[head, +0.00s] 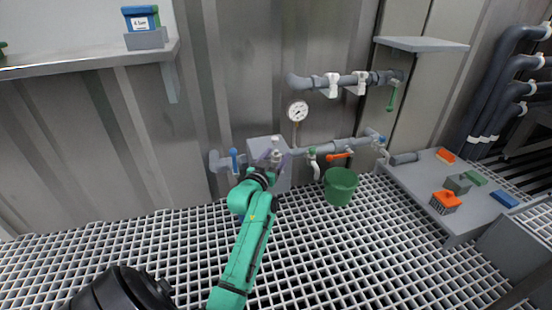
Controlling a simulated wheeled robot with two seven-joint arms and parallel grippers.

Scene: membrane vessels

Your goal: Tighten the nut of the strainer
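My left arm, green, reaches up from the bottom centre to the low grey pipe (335,148) at the wall. My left gripper (272,161), with purplish fingers, is at small pale fittings (276,142) in front of a light grey box (257,147). The fingers lie beside or around a pale round piece there. I cannot tell whether they touch it or how far they are closed. The strainer and its nut are too small and too covered by the gripper to tell apart surely. My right gripper is not in view.
A blue-handled valve (234,161) is left of the box. An orange-handled valve (338,156), a green bucket (341,186) and a pressure gauge (298,112) are to the right. A low grey bench (420,192) holds brushes and blocks. The grating floor is mostly clear.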

